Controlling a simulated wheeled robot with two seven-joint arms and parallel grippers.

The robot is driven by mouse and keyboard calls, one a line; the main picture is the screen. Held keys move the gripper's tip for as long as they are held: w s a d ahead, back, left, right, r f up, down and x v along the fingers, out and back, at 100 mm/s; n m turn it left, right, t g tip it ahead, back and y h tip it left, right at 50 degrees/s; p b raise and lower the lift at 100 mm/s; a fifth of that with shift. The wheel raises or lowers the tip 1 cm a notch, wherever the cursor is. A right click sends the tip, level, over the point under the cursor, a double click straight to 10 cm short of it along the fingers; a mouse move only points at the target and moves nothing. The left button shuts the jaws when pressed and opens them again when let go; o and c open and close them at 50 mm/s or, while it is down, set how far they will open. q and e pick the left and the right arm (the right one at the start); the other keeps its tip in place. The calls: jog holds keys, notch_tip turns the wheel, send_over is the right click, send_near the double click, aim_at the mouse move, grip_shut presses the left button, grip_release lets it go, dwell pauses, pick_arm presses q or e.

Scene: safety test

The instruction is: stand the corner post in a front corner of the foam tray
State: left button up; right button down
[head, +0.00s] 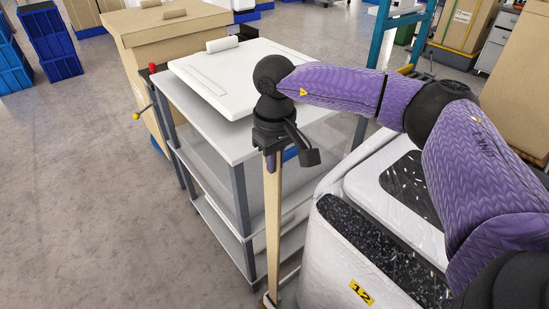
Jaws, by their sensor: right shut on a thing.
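The corner post (273,215) is a long, thin, pale tan strip hanging nearly upright. My right gripper (270,152) is shut on its top end, in front of the grey shelf cart. The post's lower end is near the bottom edge of the picture, and I cannot tell whether it touches anything. My left gripper is out of view.
The grey shelf cart (244,207) stands just behind the post, with a white flat panel (210,78) on top. A large cardboard box (140,32) is behind it. Blue crates (50,45) stand at the far left. The floor (80,190) at left is clear.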

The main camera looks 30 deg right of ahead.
pick_arm(q)
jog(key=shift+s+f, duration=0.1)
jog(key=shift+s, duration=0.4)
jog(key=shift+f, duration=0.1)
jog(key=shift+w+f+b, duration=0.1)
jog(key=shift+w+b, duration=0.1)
jog(key=shift+b, duration=0.1)
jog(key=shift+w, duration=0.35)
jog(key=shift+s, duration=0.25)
